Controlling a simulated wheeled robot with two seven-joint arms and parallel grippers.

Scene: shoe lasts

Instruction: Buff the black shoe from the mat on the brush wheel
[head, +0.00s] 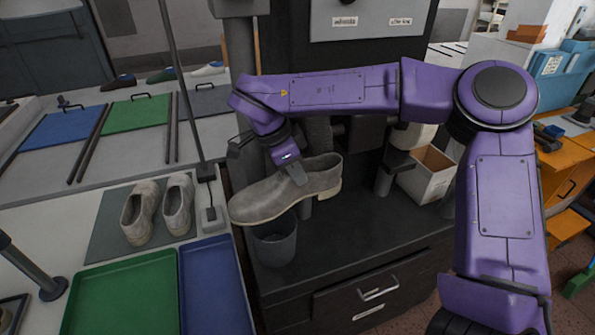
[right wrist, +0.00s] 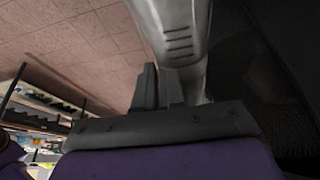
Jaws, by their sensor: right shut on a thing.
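A grey shoe (head: 275,195), not black in this light, hangs tilted in front of the machine, toe to the left and heel to the right. My right gripper (head: 298,174) is shut on it at its opening, from above. In the right wrist view my gripper (right wrist: 157,88) shows against a pale grey form; I cannot tell which part of the shoe that is. The dark brush wheel (head: 319,131) is behind the gripper, partly hidden; the shoe appears below and in front of it. The mat (head: 103,222) holds a pair of greyish beige shoes. My left gripper is out of view.
A dark cup (head: 275,243) stands under the shoe's toe on the machine's base (head: 350,235). A green tray (head: 125,295) and a blue tray (head: 212,285) lie at the front left. A thin post (head: 180,80) rises left of the machine. An open box (head: 430,172) stands to the right.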

